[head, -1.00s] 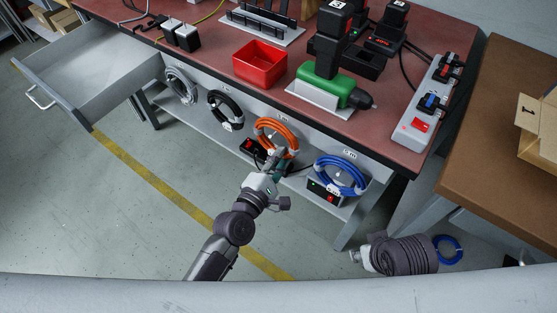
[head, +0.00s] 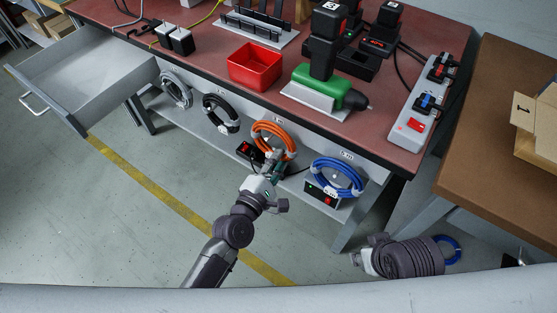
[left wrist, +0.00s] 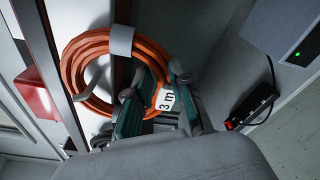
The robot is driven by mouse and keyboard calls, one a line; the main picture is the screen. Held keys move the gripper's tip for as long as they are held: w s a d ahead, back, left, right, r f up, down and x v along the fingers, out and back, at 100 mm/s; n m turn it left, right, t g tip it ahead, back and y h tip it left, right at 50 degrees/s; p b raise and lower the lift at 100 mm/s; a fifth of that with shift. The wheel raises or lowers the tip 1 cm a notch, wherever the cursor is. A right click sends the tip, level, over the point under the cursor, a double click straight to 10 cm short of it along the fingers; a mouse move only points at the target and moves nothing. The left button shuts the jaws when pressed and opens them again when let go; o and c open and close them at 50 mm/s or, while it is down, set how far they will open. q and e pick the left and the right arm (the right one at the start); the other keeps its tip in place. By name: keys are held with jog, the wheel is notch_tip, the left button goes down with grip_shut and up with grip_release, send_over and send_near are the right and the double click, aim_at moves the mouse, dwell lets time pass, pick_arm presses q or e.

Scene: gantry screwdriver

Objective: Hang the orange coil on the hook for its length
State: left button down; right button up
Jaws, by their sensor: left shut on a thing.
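The orange coil (head: 273,138) is at the front panel under the workbench edge, between the black and blue coils. It also shows in the left wrist view (left wrist: 88,50), with a pale band around it and a white "3 m" tag (left wrist: 165,99). A grey curved hook (left wrist: 95,78) shows inside the ring; whether the coil rests on it, I cannot tell. My left gripper (head: 276,160) is shut at the coil's lower side, with its fingers around the tagged part. My right gripper (head: 360,260) is low at the right, away from the coil; its fingers are unclear.
A grey coil (head: 176,90), a black coil (head: 221,114) and a blue coil (head: 337,178) hang along the same panel. A lower shelf carries a power strip (head: 250,152) and a small box. An open drawer (head: 85,85) sticks out at the left. Free floor lies in front.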

pick_arm(q)
jog(key=c, duration=1)
grip_release()
jog(key=shift+o, duration=0.2)
jog(key=shift+s, duration=0.1)
jog(key=v, duration=1.1)
jog(key=shift+s+a, duration=0.2)
jog(key=shift+s, duration=0.2)
